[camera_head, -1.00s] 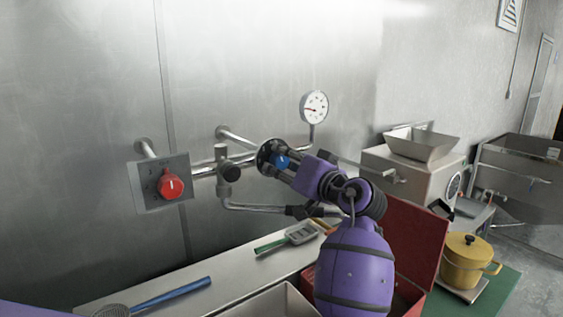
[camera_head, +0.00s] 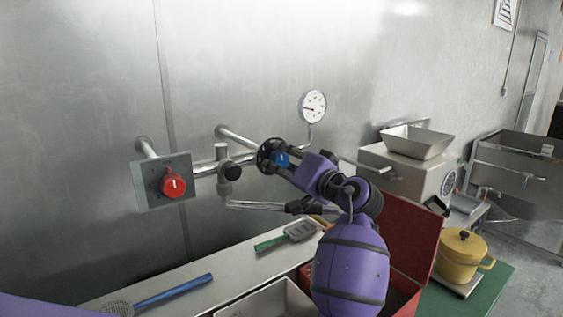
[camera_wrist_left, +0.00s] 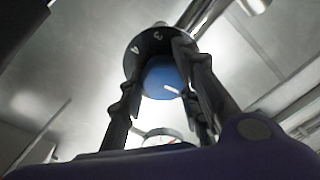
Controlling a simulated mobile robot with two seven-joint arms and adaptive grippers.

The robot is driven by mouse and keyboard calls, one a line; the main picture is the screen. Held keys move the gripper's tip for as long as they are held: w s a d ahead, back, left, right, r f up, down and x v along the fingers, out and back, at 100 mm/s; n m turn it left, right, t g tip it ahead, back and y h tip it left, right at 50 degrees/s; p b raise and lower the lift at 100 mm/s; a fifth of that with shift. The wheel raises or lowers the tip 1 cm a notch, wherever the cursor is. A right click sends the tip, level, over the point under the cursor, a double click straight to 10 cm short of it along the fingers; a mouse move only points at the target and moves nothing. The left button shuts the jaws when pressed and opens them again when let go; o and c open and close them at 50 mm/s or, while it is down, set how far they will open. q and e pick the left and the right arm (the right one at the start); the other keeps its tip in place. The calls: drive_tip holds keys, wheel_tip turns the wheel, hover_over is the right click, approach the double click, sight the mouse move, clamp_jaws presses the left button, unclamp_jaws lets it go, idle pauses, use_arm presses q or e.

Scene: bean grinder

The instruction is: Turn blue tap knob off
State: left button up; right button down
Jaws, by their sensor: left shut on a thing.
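The blue tap knob (camera_head: 281,160) sits on a round dark dial plate (camera_head: 266,153) on the wall pipework. My left gripper (camera_head: 285,164) reaches it from the lower right, its fingers on either side of the knob and shut on it. In the left wrist view the blue knob (camera_wrist_left: 163,78) shows between the two dark fingers, its white mark pointing to the lower right. Numerals show on the dial plate (camera_wrist_left: 146,46) behind it. My right gripper is not in view.
A red knob (camera_head: 173,185) on a square grey plate is at the left. A round gauge (camera_head: 313,106) stands above the pipes. Below are a counter with a green-handled spatula (camera_head: 285,236) and a blue-handled strainer (camera_head: 172,292). A yellow pot (camera_head: 461,257) is at the right.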

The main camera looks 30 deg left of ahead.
use_arm(q)
drive_tip(key=shift+w+d+r+m, duration=0.1)
drive_tip(key=shift+d+r+m, duration=0.1)
drive_tip(key=shift+m, duration=0.4)
idle(3.1)
drive_tip(key=o, duration=1.1)
drive_tip(key=shift+w+f, duration=0.1)
drive_tip(key=shift+f, duration=0.05)
drive_tip(key=v, duration=1.2)
drive_tip(key=shift+f, duration=0.15)
